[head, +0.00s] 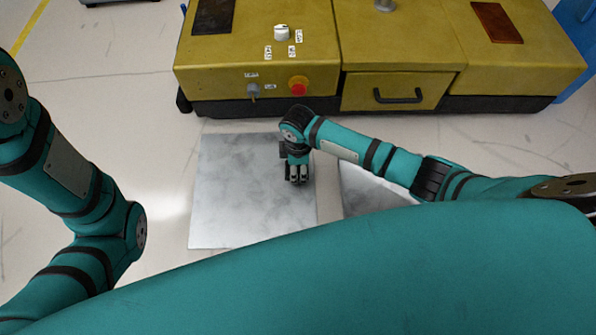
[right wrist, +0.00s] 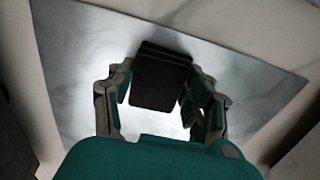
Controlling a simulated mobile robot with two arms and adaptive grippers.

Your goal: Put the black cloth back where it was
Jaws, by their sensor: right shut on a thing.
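The black cloth (right wrist: 161,80) shows in the right wrist view as a dark folded block between the two fingers of my right gripper (right wrist: 160,98). My right gripper is shut on it. In the head view the right gripper (head: 298,178) points down over the right part of the left grey metal plate (head: 235,190). There the cloth is mostly hidden by the gripper. I cannot tell whether it touches the plate. My left arm shows at the left of the head view, but its gripper is out of view.
A yellow dashboard module (head: 400,45) stands beyond the plates, with a white knob (head: 281,32), a red button (head: 298,86), a grey switch (head: 253,90) and a drawer (head: 392,92) with a black handle. A second grey plate (head: 365,190) lies to the right, partly hidden by my arm.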

